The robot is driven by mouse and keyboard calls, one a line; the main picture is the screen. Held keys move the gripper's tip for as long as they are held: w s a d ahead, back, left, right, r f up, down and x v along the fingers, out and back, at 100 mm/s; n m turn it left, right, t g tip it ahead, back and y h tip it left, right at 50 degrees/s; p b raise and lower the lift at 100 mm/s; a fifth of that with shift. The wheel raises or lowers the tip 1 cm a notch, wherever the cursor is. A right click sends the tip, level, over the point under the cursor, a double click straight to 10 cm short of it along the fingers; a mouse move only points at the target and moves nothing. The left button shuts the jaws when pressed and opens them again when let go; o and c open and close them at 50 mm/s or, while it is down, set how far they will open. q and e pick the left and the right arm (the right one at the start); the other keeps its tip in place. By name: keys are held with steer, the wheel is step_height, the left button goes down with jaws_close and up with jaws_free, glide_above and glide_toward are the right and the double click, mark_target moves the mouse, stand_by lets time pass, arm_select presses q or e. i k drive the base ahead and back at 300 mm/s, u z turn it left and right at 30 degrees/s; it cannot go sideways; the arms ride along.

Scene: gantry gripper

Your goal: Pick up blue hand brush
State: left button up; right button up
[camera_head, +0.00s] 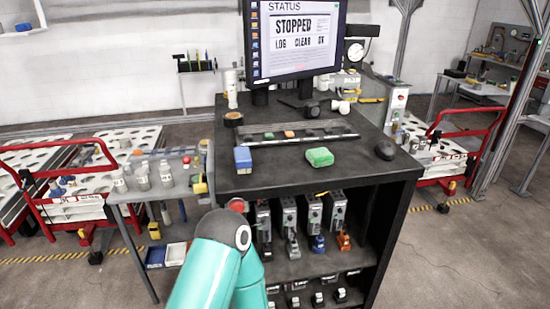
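A small blue block-like item (243,159) lies at the left front of the dark workbench top (285,185). It looks like the blue hand brush, but bristles are too small to make out. A similar green item (319,157) lies to its right, apart from it. A teal arm link of mine with a dark, rounded joint rises from the bottom edge in front of the bench's lower left. Neither of my grippers shows in this view, and nothing touches the blue item.
A monitor (296,40) reading "STOPPED" stands at the bench's back. A long shallow tray (290,135) and a black mouse (385,150) are on top. Shelves below hold several grey devices. A side table (150,185) with bottles adjoins left; red-railed carts flank the bench.

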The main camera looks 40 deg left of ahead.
mark_target(242, 157)
steer(key=u, duration=0.05)
steer(key=k, duration=1.05)
steer(key=u, duration=0.35)
steer(key=i, duration=0.9)
steer(key=u, duration=0.05)
